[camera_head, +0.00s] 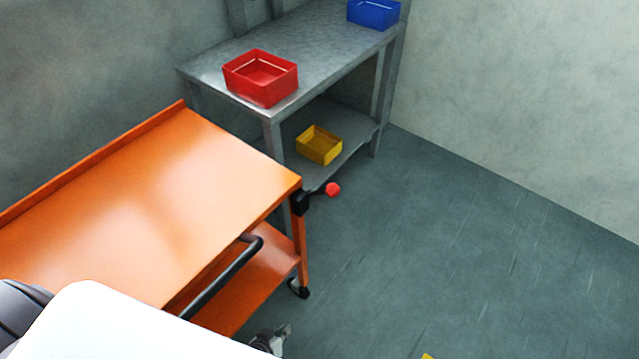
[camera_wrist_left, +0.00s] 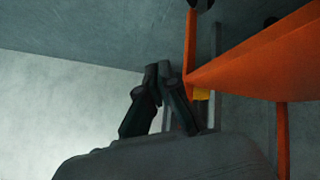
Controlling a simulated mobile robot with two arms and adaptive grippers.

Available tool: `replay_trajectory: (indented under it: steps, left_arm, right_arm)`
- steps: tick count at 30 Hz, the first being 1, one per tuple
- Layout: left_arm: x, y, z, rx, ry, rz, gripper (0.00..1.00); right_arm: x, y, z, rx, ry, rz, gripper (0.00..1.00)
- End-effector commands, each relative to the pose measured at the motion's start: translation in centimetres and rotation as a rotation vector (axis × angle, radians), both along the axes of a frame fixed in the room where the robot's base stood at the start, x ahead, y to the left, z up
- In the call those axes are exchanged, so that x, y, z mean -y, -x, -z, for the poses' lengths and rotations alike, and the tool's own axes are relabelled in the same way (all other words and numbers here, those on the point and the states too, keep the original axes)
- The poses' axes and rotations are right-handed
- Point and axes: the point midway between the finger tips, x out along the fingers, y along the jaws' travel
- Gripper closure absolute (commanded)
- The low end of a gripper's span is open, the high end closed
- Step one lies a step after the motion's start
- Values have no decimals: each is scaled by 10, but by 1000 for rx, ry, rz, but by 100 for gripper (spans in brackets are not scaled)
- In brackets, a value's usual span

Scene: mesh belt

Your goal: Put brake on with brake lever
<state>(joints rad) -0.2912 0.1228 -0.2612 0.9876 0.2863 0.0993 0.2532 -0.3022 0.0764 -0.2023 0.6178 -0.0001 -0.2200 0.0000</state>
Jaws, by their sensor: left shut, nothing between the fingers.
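The brake lever (camera_head: 331,189) has a round red knob on a short dark arm. It sticks out to the right from a black block (camera_head: 300,203) at the near right corner of the orange cart (camera_head: 170,200). My left gripper (camera_head: 284,331) is low at the bottom of the head view, below the lever and apart from it. In the left wrist view its dark fingers (camera_wrist_left: 158,70) are together with nothing between them. The cart's orange frame (camera_wrist_left: 250,65) is beside them there. The lever knob does not show in the wrist view. My right gripper is not in view.
A grey metal bench (camera_head: 330,55) stands behind the cart with a red bin (camera_head: 262,92), a blue bin (camera_head: 373,14) and, on its lower shelf, a yellow bin (camera_head: 319,155). A black handle (camera_head: 225,278) runs along the cart's near side.

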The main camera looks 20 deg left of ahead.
Motion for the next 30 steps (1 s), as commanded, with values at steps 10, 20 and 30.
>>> replay_trajectory:
  steps: [10, 20, 30]
  left_arm:
    - [22, -152, -283, 678, 708, -369, 100]
    - [18, -161, -331, 778, 864, -425, 100]
    - [18, -174, -332, 778, 860, -423, 100]
  right_arm:
    - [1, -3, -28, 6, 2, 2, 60]
    - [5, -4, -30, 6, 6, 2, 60]
    - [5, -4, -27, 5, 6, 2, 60]
